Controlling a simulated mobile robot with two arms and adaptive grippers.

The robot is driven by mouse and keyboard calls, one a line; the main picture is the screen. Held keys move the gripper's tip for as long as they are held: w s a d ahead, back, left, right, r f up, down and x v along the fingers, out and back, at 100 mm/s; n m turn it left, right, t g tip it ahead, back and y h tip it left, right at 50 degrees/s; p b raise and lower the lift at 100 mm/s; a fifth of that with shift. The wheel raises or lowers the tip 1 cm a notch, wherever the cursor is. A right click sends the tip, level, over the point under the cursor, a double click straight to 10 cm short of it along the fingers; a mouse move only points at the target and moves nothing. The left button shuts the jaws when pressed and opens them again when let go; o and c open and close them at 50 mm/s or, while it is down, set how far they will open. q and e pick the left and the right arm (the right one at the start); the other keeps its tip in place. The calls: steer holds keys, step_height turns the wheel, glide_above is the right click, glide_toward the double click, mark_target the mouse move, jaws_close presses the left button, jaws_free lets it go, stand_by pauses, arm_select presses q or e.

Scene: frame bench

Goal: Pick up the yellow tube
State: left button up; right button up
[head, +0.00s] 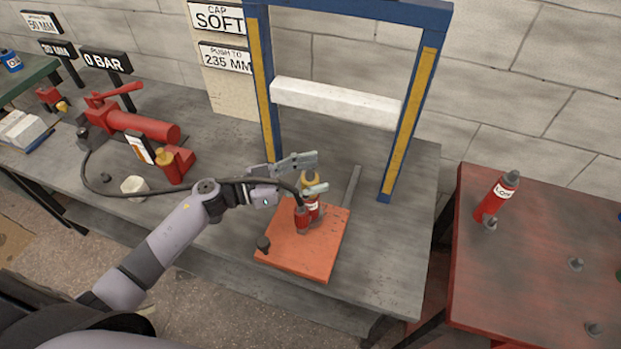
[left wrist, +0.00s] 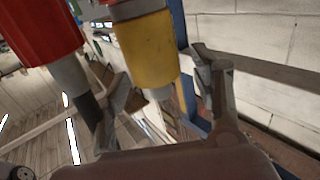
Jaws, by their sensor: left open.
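The yellow tube (head: 309,182) stands upright on the orange plate (head: 290,259) of the bench. It has a yellow upper part, a white label and red below. My left gripper (head: 306,173) is open at its upper end, with one finger on the far side and one on the near side. In the left wrist view the yellow tube (left wrist: 147,50) shows large, its grey nozzle reaching between the open fingers (left wrist: 165,85). I cannot tell whether a finger touches it. My right gripper is not in view.
A red hose coupling (head: 302,219) stands close beside the tube, with its dark hose passing by my gripper. A blue press frame (head: 264,90) rises behind. A red pump (head: 140,124) is left on the bench.

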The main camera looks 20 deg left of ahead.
arm_select(q)
jaws_close()
stand_by(0.8)
